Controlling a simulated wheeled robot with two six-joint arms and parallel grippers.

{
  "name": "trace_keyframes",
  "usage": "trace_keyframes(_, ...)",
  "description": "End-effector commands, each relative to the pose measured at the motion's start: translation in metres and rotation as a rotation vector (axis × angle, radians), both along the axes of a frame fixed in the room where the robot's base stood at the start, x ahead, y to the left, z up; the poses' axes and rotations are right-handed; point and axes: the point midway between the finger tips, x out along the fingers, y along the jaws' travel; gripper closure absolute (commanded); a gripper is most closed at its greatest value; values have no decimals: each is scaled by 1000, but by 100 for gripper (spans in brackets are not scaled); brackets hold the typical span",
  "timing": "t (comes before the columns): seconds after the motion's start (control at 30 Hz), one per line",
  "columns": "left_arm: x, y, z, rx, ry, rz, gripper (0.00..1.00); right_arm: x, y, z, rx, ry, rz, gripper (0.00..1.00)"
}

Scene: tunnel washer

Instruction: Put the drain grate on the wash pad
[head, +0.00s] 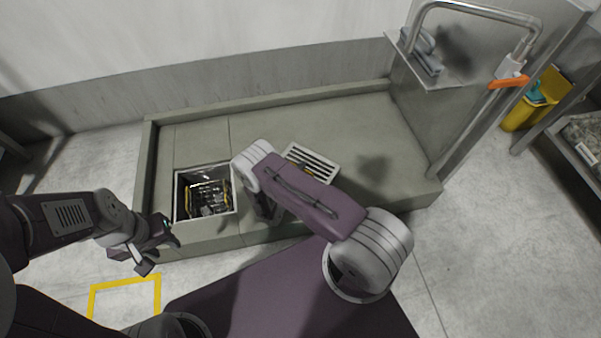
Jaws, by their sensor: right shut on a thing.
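The wash pad (245,133) is a raised grey-green platform with a low curb along its edges. The drain grate (318,160) is a pale slotted plate over the middle of the pad, partly hidden by my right arm. My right gripper (270,210) is mostly hidden beneath its own arm, just left of the grate. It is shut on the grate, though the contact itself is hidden. I cannot tell whether the grate touches the pad. My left gripper (162,256) is open and empty by the pad's front left edge.
An open square drain pit (179,205) with a yellow-edged basket (208,196) inside lies at the pad's left. A metal panel with a pipe (470,8) and orange handle (508,81) stands at right. A yellow bucket (530,110) is beyond. The pad's back is clear.

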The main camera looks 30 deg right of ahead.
Motion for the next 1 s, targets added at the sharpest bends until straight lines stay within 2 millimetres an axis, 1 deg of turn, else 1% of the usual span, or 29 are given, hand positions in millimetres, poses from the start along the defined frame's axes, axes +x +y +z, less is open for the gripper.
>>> trace_keyframes(0.03,0,0,-3,0,0,0,64,1,0,-1,-2,-6,0,100)
trace_keyframes(0.2,0,0,0,0,0,0,64,1,0,1,-2,-5,0,100)
trace_keyframes(0.33,0,0,-3,0,0,0,64,1,0,-3,-2,-5,0,100)
trace_keyframes(0.37,0,0,-2,0,0,0,64,0,0,-3,0,-1,0,79)
trace_keyframes(0.4,0,0,-2,0,0,0,64,0,0,-2,0,-1,0,68)
trace_keyframes(0.43,0,0,-2,0,0,0,64,0,0,-2,0,-1,0,66)
trace_keyframes(0.6,0,0,-2,0,0,0,64,0,0,-3,0,0,0,66)
trace_keyframes(0.7,0,0,3,0,0,0,64,0,1,2,1,0,1,66)
trace_keyframes(0.77,0,0,6,0,0,0,64,-4,6,4,1,0,4,66)
trace_keyframes(0.87,0,0,17,0,0,0,64,-14,19,13,0,1,6,66)
trace_keyframes(1.0,0,0,32,0,0,0,64,-34,42,25,-1,2,7,66)
